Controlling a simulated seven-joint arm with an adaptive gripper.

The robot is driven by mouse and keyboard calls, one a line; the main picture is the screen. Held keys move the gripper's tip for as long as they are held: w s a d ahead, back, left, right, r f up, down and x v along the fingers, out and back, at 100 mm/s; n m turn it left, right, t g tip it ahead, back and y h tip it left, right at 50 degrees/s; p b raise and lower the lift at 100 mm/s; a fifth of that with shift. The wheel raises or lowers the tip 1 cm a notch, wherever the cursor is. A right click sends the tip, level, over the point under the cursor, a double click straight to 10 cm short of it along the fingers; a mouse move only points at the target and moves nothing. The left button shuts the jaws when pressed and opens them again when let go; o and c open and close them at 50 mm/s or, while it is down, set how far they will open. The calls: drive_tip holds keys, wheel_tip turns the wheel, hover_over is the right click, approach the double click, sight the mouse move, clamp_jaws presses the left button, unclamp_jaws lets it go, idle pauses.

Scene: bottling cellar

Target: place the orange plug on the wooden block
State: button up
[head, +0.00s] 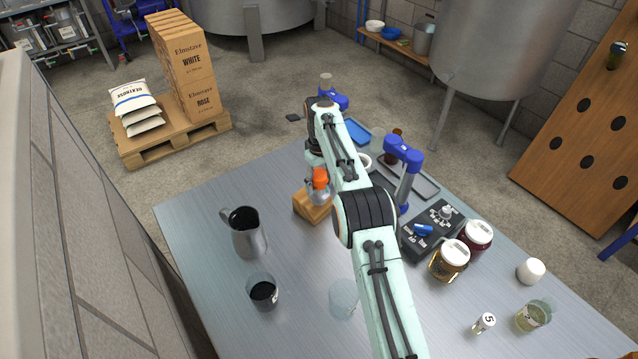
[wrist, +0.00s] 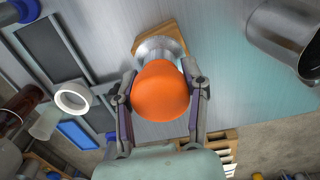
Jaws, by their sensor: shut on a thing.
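The orange plug (wrist: 162,92) is between the two fingers of my gripper (wrist: 159,84) in the wrist view, and the fingers are shut on it. In the head view the plug (head: 320,177) shows beside my arm, over the wooden block (head: 307,206). The block (wrist: 172,33) also shows beyond the plug in the wrist view. A silvery flared shape (wrist: 158,50) shows between the plug and the block; I cannot tell whether it is part of the plug. Whether it touches the block is unclear. My arm hides part of this area in the head view.
A metal jug (head: 248,240) stands left of the block, with a dark-filled cup (head: 262,291) and a clear glass (head: 343,298) nearer. Right of my arm are a black control box (head: 432,229), jars (head: 450,260) and a blue post (head: 404,155). The left front table is mostly clear.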

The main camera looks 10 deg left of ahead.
drive_tip(key=shift+f, duration=0.5)
drive_tip(key=shift+f, duration=0.15)
drive_tip(key=o, duration=1.2)
